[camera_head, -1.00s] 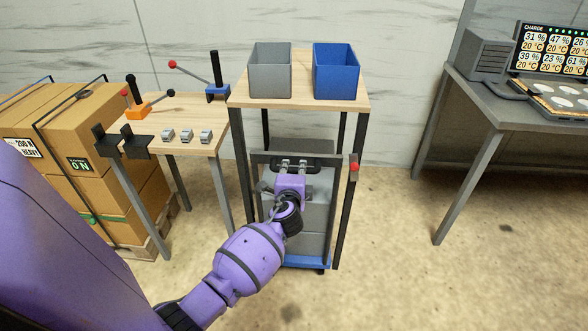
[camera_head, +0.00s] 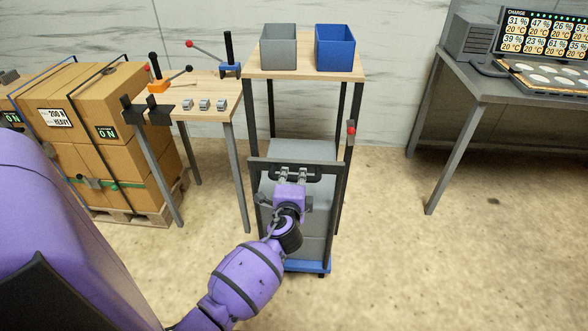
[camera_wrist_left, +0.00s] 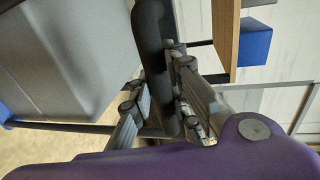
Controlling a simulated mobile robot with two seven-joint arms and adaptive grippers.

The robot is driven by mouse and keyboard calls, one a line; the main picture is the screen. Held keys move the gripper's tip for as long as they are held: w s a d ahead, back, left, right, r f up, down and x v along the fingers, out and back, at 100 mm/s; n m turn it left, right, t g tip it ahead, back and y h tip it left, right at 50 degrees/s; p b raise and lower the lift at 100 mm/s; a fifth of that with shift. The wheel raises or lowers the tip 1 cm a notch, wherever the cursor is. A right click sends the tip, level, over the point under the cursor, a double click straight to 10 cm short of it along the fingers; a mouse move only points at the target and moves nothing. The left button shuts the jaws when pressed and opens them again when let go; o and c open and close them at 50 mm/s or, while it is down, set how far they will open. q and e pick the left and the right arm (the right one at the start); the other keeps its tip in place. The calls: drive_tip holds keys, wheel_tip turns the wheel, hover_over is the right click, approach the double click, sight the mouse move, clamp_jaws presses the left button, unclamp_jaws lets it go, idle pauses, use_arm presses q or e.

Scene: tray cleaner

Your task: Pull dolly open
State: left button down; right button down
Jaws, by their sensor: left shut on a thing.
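The dolly has a blue base (camera_head: 308,266) and carries grey bins (camera_head: 315,226) under the wooden-topped stand (camera_head: 330,66). Its dark handle (camera_head: 313,167) spans the front of the bins. My left gripper (camera_head: 294,174) is shut on the handle; the left wrist view shows its fingers (camera_wrist_left: 158,100) on both sides of the black bar (camera_wrist_left: 152,45). The dolly's front stands out from the stand's front legs. A latch with a red knob (camera_head: 351,131) is on the stand's right front leg, swung away from the handle. My right gripper is not in view.
A grey box (camera_head: 278,50) and a blue box (camera_head: 335,48) stand on the stand's top. A small table (camera_head: 215,118) with clamps is at left, beside stacked cartons (camera_head: 85,115). A grey charging desk (camera_head: 465,85) is at right. The floor in front and right is clear.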

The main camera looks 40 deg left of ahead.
use_arm(q)
drive_tip(key=f+v, duration=0.2)
drive_tip(key=v, duration=0.7)
drive_tip(key=shift+s+d, duration=0.3)
drive_tip(key=shift+s, duration=0.15)
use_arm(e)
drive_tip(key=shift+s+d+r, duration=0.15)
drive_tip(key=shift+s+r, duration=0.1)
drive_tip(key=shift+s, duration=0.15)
use_arm(q)
drive_tip(key=c, duration=1.6)
unclamp_jaws()
drive_tip(key=shift+c, duration=0.2)
drive_tip(key=v, duration=1.2)
drive_tip(key=shift+s, duration=0.1)
